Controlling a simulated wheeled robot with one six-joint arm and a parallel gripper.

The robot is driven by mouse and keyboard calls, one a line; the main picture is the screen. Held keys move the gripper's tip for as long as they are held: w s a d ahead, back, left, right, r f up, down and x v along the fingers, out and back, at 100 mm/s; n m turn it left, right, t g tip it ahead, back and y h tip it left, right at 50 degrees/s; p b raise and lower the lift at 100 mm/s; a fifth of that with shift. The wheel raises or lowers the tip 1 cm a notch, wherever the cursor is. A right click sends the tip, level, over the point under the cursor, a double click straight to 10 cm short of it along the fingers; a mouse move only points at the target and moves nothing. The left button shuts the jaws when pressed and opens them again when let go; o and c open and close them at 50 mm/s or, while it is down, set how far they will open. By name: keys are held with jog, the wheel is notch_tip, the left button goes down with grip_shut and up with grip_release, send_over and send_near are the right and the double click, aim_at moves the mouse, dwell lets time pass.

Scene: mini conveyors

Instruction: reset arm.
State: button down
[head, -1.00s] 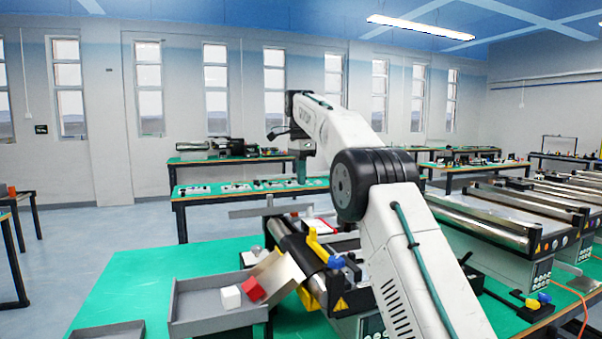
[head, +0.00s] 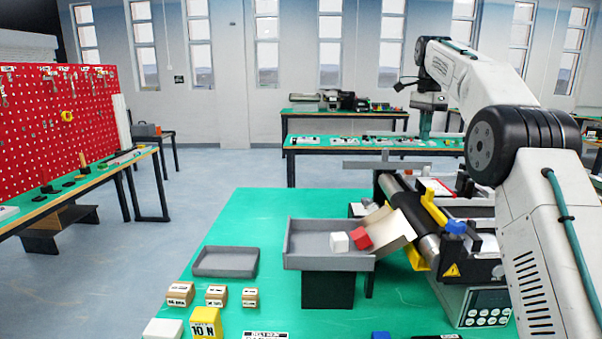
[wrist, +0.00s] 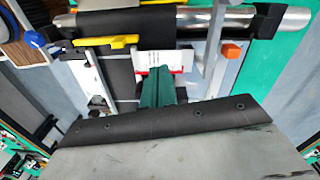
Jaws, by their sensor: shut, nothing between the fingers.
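My arm stands at the right of the head view, bent, with its wrist raised over the mini conveyor (head: 428,240). My gripper (head: 425,130) points down beyond the conveyor, in front of the far tables. In the wrist view my gripper (wrist: 157,84) shows as a green, narrow shape with its fingers together. Nothing shows between them. Below it in that view are a white and red item (wrist: 160,62), a yellow part (wrist: 105,42) and the conveyor's metal roller (wrist: 240,18).
A grey tray (head: 300,258) beside the conveyor's chute holds a white cube (head: 339,242) and a red cube (head: 361,237). A smaller empty grey tray (head: 226,262) lies left of it. Several labelled blocks (head: 206,322) stand at the front. A red pegboard (head: 60,130) is at the left.

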notch_tip(320, 180, down, 5)
jog(key=n, duration=0.3)
jog(key=s+a+f+n, duration=0.3)
jog(key=s+n, duration=0.1)
jog(key=s, duration=1.3)
jog(key=s+a+f+n+t, duration=0.1)
jog(key=s+a+f+n, duration=0.3)
jog(key=s, duration=1.4)
jog(key=s+a+f+n, duration=0.3)
jog(key=s+a+n, duration=0.1)
jog(key=s, duration=1.3)
jog(key=shift+s+a+f+n, duration=0.2)
jog(key=shift+s+f+n, duration=0.2)
jog(key=shift+n, duration=0.5)
